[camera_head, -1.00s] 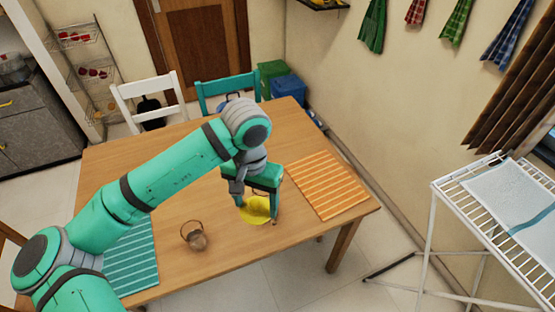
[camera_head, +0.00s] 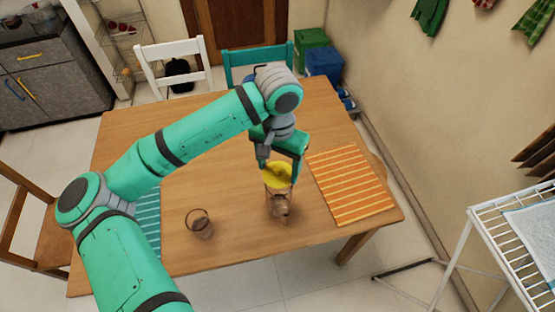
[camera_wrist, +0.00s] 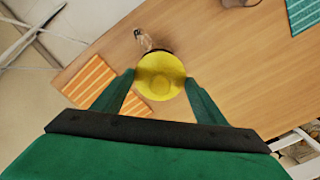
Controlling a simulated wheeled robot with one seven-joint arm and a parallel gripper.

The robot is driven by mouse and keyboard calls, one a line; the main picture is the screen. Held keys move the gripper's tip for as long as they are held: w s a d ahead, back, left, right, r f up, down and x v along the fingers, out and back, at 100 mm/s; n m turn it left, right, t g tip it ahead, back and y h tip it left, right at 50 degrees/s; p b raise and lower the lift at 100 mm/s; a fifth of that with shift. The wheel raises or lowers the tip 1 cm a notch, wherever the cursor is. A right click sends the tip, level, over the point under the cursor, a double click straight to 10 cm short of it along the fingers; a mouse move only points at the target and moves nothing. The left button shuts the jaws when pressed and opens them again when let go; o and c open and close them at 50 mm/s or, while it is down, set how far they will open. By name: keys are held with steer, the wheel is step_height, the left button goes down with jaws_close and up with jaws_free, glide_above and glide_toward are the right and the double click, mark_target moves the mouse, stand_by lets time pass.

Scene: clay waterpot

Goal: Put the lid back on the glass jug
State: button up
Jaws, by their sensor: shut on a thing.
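A round yellow lid (camera_head: 277,174) is held between the fingers of my gripper (camera_head: 279,160). It also shows in the wrist view (camera_wrist: 160,75), flat side toward the camera, with a green finger of my gripper (camera_wrist: 158,92) on each side. A see-through brownish vessel (camera_head: 279,205), which looks like the glass jug, shows just below the lid in the head view. The lid hides its upper part, and I cannot tell whether they touch. In the wrist view, part of it (camera_wrist: 143,40) shows beyond the lid's edge.
A second small see-through vessel (camera_head: 200,223) with a dark rim stands left on the wooden table (camera_head: 225,185). An orange striped mat (camera_head: 350,185) lies at the right, a teal one (camera_head: 147,215) at the left. Chairs stand around the table. Its middle is largely clear.

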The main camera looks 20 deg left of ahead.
mark_target(279, 175)
steer(key=shift+s+d+f, duration=0.15)
steer(key=shift+d+f, duration=0.1)
steer(key=shift+f, duration=0.55)
steer(key=shift+a+f, duration=0.2)
steer(key=shift+f, duration=1.05)
steer(key=shift+f, duration=0.2)
stand_by(0.8)
steer(key=o, duration=1.4)
steer(key=shift+o, duration=0.2)
steer(key=shift+r, duration=0.15)
steer(key=shift+r, duration=3.4)
jaws_close()
